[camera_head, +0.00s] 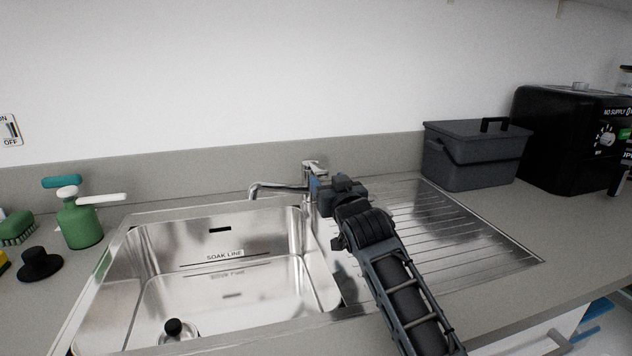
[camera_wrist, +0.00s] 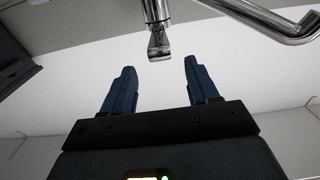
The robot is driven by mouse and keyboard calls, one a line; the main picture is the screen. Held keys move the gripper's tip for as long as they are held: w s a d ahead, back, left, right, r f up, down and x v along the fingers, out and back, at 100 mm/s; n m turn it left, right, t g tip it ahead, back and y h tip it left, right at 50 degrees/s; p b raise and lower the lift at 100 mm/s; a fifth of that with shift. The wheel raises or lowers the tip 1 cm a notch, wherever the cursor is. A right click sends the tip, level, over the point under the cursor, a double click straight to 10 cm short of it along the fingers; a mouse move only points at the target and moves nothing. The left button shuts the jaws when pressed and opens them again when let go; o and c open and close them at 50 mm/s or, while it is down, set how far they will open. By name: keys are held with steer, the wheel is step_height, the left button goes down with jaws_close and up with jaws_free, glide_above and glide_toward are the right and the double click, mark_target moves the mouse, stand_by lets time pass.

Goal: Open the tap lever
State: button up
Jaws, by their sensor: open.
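The chrome tap stands behind the sink, with its spout (camera_head: 270,188) reaching left over the basin. The tap lever (camera_head: 314,166) sits on top of the tap body. In the wrist view the lever's flat end (camera_wrist: 160,46) lies just beyond my fingertips, roughly centred between them. My gripper (camera_head: 315,184) is at the tap's right side and hides part of its body. The wrist view shows my gripper (camera_wrist: 158,66) open, with two blue fingers apart and nothing between them. The spout also shows at upper right in the wrist view (camera_wrist: 275,25).
The steel sink basin (camera_head: 225,255) lies left of my arm, with the ribbed drainboard (camera_head: 450,235) to the right. A dark lidded box (camera_head: 475,160) and a black appliance (camera_head: 565,140) stand at the back right. A green bottle (camera_head: 80,227) stands at left.

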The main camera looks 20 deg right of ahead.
mark_target(318, 173)
steer(key=shift+w+f, duration=0.15)
steer(key=shift+w, duration=1.25)
steer(key=shift+w+f, duration=0.2)
steer(key=shift+w, duration=1.25)
steer(key=shift+w+f, duration=0.15)
steer(key=shift+w, duration=1.25)
jaws_close()
